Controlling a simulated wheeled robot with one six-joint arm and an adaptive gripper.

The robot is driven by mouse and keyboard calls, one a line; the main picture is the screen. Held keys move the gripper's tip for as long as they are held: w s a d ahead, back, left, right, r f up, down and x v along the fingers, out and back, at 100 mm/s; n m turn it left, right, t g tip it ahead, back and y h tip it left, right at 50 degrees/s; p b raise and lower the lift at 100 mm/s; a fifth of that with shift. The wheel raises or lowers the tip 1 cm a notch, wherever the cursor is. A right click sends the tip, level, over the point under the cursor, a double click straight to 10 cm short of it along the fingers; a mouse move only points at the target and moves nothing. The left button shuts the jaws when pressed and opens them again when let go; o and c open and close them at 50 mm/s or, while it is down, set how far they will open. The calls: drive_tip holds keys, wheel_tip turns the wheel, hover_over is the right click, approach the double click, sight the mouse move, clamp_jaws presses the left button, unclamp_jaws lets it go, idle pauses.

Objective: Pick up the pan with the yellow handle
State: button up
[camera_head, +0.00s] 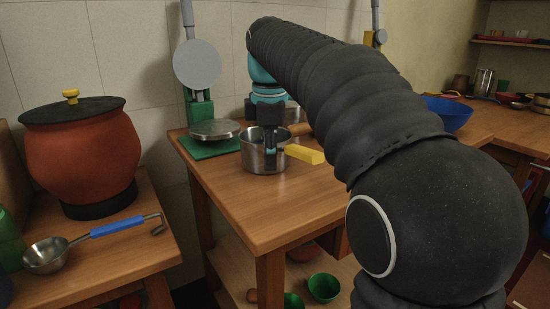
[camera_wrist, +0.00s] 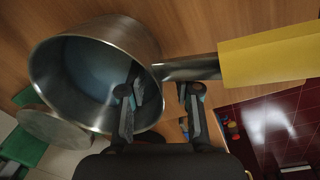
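The pan (camera_head: 253,158) is a small steel pot with a yellow handle (camera_head: 306,154). It stands on the wooden table, its handle pointing right. In the wrist view the pan (camera_wrist: 143,42) fills the left, and its yellow handle (camera_wrist: 268,58) extends right on a metal stem. My gripper (camera_head: 270,142) points down at the pan. In the wrist view my gripper (camera_wrist: 162,92) has its fingers apart, one over or inside the pan's opening and the other outside near the handle stem. The pan's wall lies between them. Firm contact with the wall cannot be seen.
A green scale (camera_head: 214,130) with a metal plate stands left of the pan. A blue bowl (camera_head: 447,112) is to the right, beyond my arm. A red-brown pot (camera_head: 80,155) and a blue-handled ladle (camera_head: 118,227) are on the left table. The table's front is clear.

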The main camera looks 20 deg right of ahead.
drive_tip(key=shift+f, duration=0.3)
clamp_jaws()
drive_tip(key=shift+r, duration=0.5)
wheel_tip(320, 180, up, 4)
drive_tip(key=shift+w+d+f+p, duration=0.1)
drive_tip(key=shift+w+p, duration=0.05)
drive_tip(key=shift+p, duration=0.65)
drive_tip(key=w+d+r+p, duration=0.3)
drive_tip(key=w+d+r, duration=0.3)
drive_tip(key=w+d, duration=0.1)
drive_tip(key=shift+w+d+r, duration=0.2)
drive_tip(key=shift+d, duration=0.6)
